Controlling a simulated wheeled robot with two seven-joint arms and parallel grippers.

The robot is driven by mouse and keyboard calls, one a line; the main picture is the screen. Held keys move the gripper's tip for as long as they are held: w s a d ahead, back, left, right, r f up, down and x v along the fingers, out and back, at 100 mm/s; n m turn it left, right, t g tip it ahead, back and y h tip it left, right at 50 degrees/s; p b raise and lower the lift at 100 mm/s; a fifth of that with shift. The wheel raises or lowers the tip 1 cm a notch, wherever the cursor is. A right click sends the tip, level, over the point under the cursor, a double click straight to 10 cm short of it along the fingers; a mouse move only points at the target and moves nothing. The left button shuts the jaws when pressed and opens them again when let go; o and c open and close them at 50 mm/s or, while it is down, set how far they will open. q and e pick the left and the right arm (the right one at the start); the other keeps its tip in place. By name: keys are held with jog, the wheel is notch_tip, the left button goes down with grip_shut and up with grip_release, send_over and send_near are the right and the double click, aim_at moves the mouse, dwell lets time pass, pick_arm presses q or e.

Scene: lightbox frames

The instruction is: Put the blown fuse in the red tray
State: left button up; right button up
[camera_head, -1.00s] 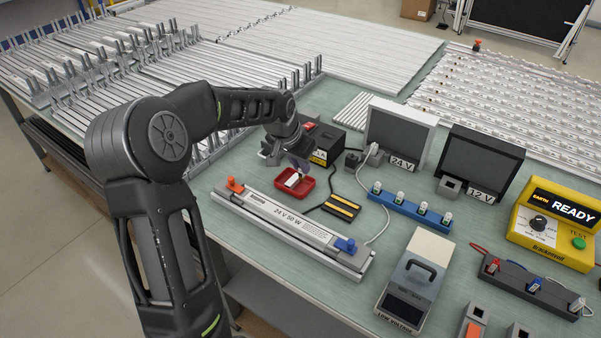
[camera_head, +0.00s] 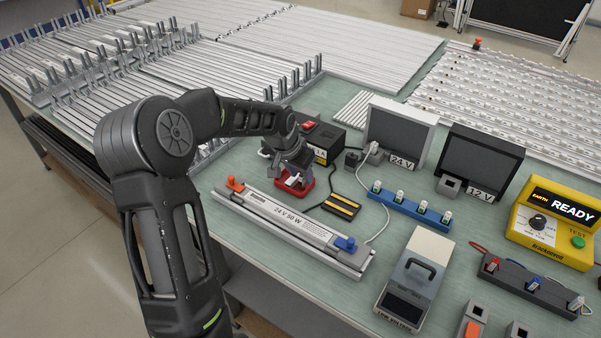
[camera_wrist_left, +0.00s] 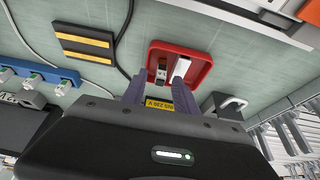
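The red tray (camera_head: 307,186) lies on the bench behind the 24 V 50 W unit (camera_head: 290,222). It also shows in the left wrist view (camera_wrist_left: 203,57). My left gripper (camera_head: 294,176) is low over the tray, and its fingers partly hide the inside. In the wrist view its two fingers (camera_wrist_left: 159,88) stand apart. A small dark and pale piece (camera_wrist_left: 162,71), perhaps the blown fuse, shows between the fingertips at the tray; neither finger clearly grips it. A white strip (camera_wrist_left: 183,67) is in the tray beside the right finger. My right gripper is not in view.
A black box with a red switch (camera_head: 322,139) stands close behind the tray. A black pad with yellow bars (camera_head: 340,206) and a cable lie to the right. A blue holder with several fuses (camera_head: 410,209) and a grey low-voltage unit (camera_head: 415,280) stand farther right.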

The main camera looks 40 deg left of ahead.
pick_arm(q)
jog(key=shift+r, duration=0.2)
jog(key=b+v, duration=0.1)
jog(key=v, duration=1.1)
dwell(0.6)
